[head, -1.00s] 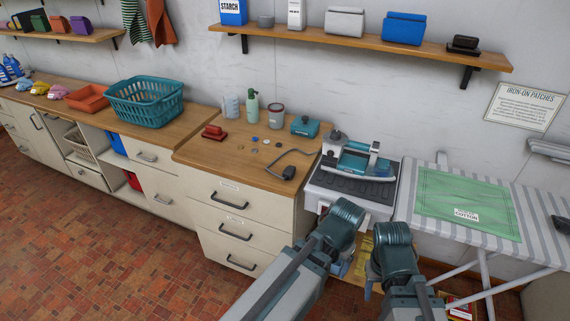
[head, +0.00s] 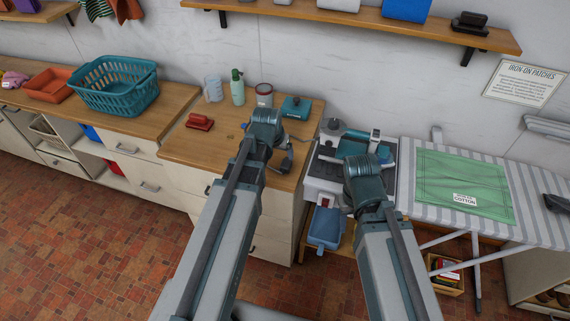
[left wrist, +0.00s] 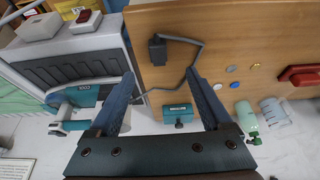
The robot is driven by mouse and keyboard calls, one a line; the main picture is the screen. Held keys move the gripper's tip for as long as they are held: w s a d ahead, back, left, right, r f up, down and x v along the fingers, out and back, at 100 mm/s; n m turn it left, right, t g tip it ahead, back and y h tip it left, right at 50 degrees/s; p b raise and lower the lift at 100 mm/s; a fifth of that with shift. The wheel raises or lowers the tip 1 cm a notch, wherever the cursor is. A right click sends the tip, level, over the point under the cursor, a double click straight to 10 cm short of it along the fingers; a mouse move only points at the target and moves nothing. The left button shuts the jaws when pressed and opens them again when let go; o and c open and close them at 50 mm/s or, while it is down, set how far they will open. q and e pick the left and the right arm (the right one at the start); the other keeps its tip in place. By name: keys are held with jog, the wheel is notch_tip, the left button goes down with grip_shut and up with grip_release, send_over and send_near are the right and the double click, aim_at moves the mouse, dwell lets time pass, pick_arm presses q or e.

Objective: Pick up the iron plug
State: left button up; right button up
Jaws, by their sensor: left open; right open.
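The iron plug (left wrist: 157,50) is a dark block on a grey cord, lying on the wooden counter; in the head view it shows partly beside my left arm (head: 286,165). My left gripper (left wrist: 161,73) is open and empty above the counter, with the plug beyond its fingertips and roughly between them in the picture. In the head view its fingers are hidden behind the arm's end. The teal iron (left wrist: 88,96) stands on the dark-topped unit right of the counter. My right gripper (head: 366,180) is in front of that unit; its fingers are hidden from view.
A teal box (head: 296,107), red object (head: 200,122), green bottle (head: 237,88) and measuring jug (head: 213,90) stand around the counter's back and left. Several small discs (left wrist: 232,68) lie near the cord. An ironing board with green cloth (head: 460,185) is at right.

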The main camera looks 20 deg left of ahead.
pick_arm(q)
jog(key=b, duration=0.7)
send_over(285, 166)
jog(key=s, duration=0.2)
jog(key=f, duration=0.7)
jog(key=shift+a, duration=0.3)
jog(key=shift+w+f, duration=0.1)
jog(key=shift+f, duration=0.15)
jog(key=b+x, duration=0.4)
jog(key=x, duration=0.1)
jog(key=shift+d+f+b, duration=0.15)
jog(key=shift+d+b, duration=0.05)
jog(key=shift+b, duration=0.2)
grip_shut()
